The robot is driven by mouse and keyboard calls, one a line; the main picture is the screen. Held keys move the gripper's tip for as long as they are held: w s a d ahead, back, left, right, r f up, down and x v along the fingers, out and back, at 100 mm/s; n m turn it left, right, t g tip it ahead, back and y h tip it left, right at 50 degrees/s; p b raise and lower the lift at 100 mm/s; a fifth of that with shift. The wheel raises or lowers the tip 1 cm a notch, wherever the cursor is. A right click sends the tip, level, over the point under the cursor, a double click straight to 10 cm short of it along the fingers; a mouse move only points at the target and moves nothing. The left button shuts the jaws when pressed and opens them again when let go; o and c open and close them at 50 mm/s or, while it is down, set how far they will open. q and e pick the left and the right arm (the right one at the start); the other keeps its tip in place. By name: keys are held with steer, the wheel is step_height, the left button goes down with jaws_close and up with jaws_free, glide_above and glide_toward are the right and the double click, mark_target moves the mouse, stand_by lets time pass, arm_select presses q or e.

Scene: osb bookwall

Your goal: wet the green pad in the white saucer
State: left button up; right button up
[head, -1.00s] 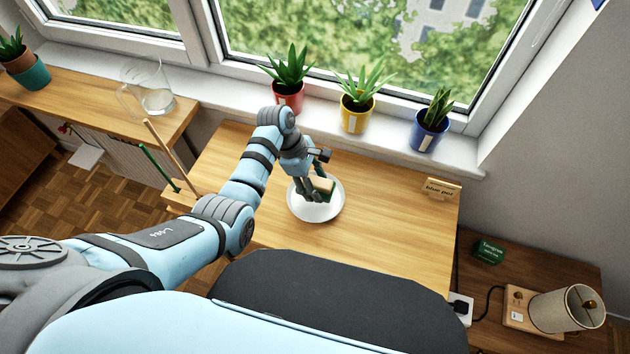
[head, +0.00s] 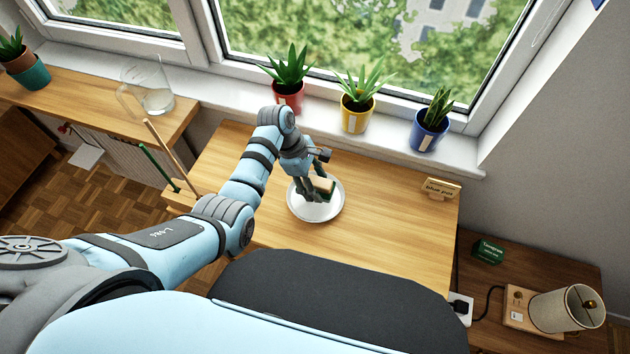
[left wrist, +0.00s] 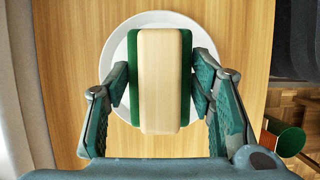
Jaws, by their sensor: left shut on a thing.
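The white saucer (head: 330,207) stands on the wooden table below the window. My left gripper (head: 313,190) is over the saucer, shut on a block with a pale wooden back (head: 323,184) and a green pad. In the left wrist view the pale back (left wrist: 160,80) lies between the fingers of my left gripper (left wrist: 160,90), and the green pad (left wrist: 187,70) shows along both its sides. The saucer's rim (left wrist: 205,40) shows around and beneath it. I cannot tell whether the pad touches the saucer, or whether water is in it. My right gripper is not in view.
Red (head: 288,97), yellow (head: 357,115) and blue (head: 430,131) plant pots stand on the windowsill. A small sign (head: 440,189) is at the table's right. A glass jug (head: 156,98) stands on the left bench. Upright sticks (head: 165,150) rise at the table's left edge. The table right of the saucer is clear.

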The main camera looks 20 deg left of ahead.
mark_target(320, 182)
arm_select(q)
steer(key=shift+r, duration=0.1)
steer(key=shift+r+p, duration=0.35)
steer(key=shift+p, duration=0.1)
step_height(320, 182, up, 2)
steer(key=shift+r+p, duration=0.1)
steer(key=shift+p, duration=0.55)
steer(key=shift+r, duration=0.5)
steer(key=shift+f, duration=0.1)
